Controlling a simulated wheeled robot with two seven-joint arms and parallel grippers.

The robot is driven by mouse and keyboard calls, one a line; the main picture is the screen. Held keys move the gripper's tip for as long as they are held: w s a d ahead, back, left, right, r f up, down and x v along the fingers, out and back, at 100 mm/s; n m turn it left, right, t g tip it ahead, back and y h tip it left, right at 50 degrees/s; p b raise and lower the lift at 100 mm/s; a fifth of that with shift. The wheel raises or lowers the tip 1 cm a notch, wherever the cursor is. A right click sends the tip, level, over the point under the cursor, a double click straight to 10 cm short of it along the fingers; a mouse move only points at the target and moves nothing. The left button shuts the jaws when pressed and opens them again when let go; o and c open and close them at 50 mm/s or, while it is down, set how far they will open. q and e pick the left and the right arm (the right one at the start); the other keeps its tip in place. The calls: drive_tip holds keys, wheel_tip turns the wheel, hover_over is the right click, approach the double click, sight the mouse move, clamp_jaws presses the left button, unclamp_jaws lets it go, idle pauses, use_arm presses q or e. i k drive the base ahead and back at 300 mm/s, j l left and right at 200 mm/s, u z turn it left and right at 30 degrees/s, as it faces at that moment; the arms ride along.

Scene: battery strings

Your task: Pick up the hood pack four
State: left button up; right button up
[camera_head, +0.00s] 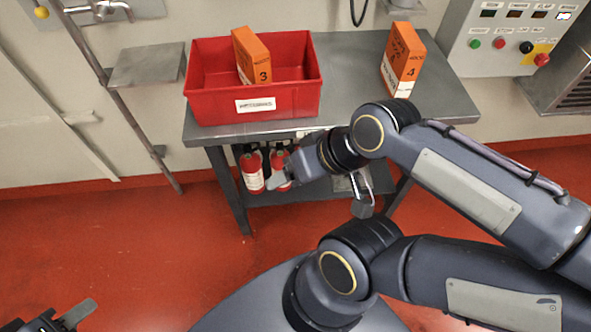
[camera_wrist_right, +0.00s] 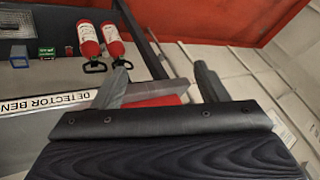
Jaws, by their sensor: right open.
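The hood pack four (camera_head: 404,62), an orange box marked 4 with a white label low on its side, stands on the right part of the metal bench. My right gripper (camera_wrist_right: 162,84) is open in the right wrist view, with its two fingers apart and nothing held.
A red bin (camera_head: 215,108) on the bench's left holds an orange box marked 3 (camera_head: 259,62). The bench top (camera_head: 360,85) is clear between bin and pack four. Red extinguishers (camera_head: 252,172) stand below. A control panel (camera_head: 500,45) is on the right wall.

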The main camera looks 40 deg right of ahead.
sight(404, 55)
drive_tip(key=z, duration=2.05)
drive_tip(key=l+u, duration=0.25)
drive_tip(key=i+j, duration=0.05)
drive_tip(key=j, duration=0.05)
